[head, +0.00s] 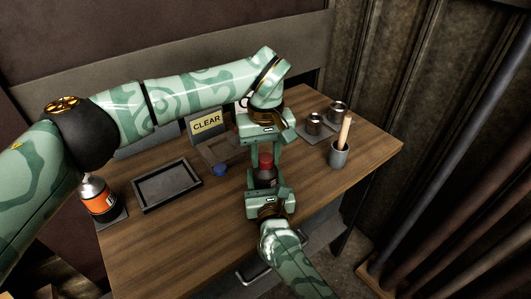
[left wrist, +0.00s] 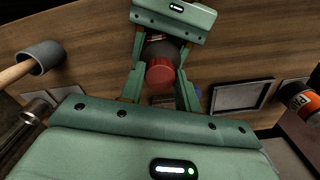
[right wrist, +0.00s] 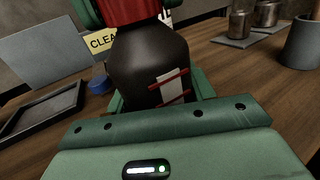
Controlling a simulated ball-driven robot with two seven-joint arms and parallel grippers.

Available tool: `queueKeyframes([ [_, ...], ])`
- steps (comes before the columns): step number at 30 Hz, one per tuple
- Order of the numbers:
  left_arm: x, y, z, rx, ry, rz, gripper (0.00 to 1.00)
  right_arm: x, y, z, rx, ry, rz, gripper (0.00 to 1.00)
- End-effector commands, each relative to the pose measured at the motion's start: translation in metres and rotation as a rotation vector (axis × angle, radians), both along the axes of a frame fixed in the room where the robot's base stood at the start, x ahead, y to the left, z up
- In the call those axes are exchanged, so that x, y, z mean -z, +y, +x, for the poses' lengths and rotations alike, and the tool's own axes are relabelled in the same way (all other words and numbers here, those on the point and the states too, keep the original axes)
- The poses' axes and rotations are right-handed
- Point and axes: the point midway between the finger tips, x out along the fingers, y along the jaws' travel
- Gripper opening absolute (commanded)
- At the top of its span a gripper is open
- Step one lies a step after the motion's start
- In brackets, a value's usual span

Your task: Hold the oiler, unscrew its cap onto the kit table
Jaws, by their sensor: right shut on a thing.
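The oiler (head: 265,177) is a dark bottle with a red cap (head: 266,160). It stands upright over the wooden kit table (head: 180,240); its base is hidden in the head view. My right gripper (head: 266,186) is shut on the oiler's body from the near side. The right wrist view shows the dark body (right wrist: 140,65) with a white and red label. My left gripper (head: 265,158) points down over the oiler, fingers apart on either side of the cap. In the left wrist view the red cap (left wrist: 160,72) sits between the fingers; contact is unclear.
A dark tray (head: 166,208) and an orange-labelled can (head: 99,199) stand at the left. A blue piece (head: 220,169) lies near the "CLEAR" sign (head: 206,123). A grey cup (head: 338,155) with a wooden handle and two metal tins (head: 314,123) stand at the right. The front left tabletop is clear.

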Motion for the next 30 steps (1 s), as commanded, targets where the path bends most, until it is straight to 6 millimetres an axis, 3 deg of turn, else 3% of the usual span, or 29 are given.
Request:
queueKeyframes([
  [5,-0.0003,0.0001,0.0000,-0.058,0.000,0.000,0.05,-0.0001,0.0001,0.0000,0.000,0.000,0.000,0.00],
  [8,-0.0006,0.0002,0.0001,-0.241,-0.001,0.000,0.05,-0.0001,0.0001,0.0000,0.000,0.000,0.000,0.00],
  [30,-0.0021,-0.0003,0.0001,-2.541,0.000,-0.002,0.05,-0.0002,0.0008,-0.0003,-0.002,-0.001,-0.001,0.00],
])
